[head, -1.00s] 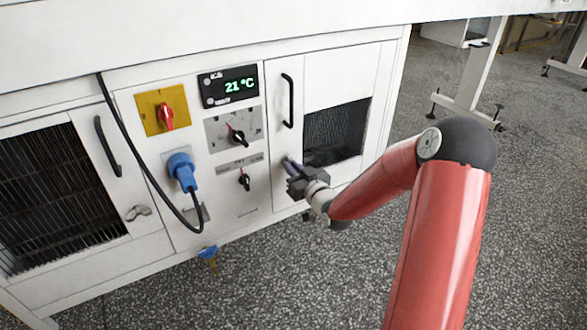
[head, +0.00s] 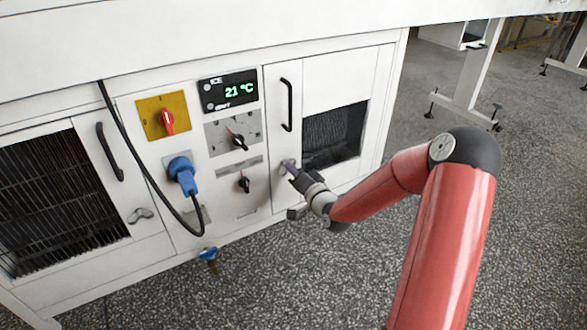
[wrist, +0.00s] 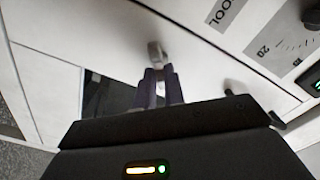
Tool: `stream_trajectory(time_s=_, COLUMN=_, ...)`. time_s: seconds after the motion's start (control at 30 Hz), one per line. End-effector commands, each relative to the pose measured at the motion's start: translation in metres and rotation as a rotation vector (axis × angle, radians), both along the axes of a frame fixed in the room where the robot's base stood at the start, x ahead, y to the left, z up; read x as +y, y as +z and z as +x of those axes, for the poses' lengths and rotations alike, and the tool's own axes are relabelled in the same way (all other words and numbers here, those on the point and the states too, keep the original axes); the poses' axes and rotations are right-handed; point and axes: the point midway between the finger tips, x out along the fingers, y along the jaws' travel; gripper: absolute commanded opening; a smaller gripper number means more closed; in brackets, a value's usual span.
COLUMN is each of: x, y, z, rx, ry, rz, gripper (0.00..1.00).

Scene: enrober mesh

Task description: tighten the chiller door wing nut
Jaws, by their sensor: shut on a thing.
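The wing nut (head: 285,165) is a small grey metal piece on the lower left edge of the white right-hand door (head: 372,70). My gripper (head: 292,172) reaches it from the lower right, and its dark fingers are shut on it. In the wrist view the wing nut (wrist: 155,50) sticks out from between the fingertips (wrist: 157,76). The fingers hide part of it, and I cannot tell how tight it is. The door lies flush with the cabinet front.
A black door handle (head: 287,105) stands above the nut. Left are knobs (head: 240,142), a temperature display (head: 229,90) and a blue plug (head: 182,173) with a black cable. Another wing nut (head: 140,215) sits on the left door. The floor (head: 300,290) in front is clear.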

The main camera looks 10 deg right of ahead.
Motion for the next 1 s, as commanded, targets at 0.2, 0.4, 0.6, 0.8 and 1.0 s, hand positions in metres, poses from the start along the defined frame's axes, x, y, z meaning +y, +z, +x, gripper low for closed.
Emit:
stream_trajectory(time_s=0.2, x=-0.0019, y=-0.0001, z=0.0001, rx=0.066, ry=-0.003, rz=0.199, gripper=0.00)
stream_trajectory(time_s=0.4, x=-0.0021, y=-0.0014, z=0.0002, rx=0.121, ry=-0.002, rz=0.370, gripper=0.00)
stream_trajectory(time_s=0.6, x=-0.0020, y=-0.0025, z=0.0002, rx=0.165, ry=-0.002, rz=0.507, gripper=0.00)
stream_trajectory(time_s=0.8, x=-0.0018, y=-0.0037, z=0.0003, rx=0.196, ry=-0.001, rz=0.600, gripper=0.00)
stream_trajectory(time_s=1.0, x=-0.0020, y=-0.0044, z=0.0003, rx=0.211, ry=-0.002, rz=0.648, gripper=0.00)
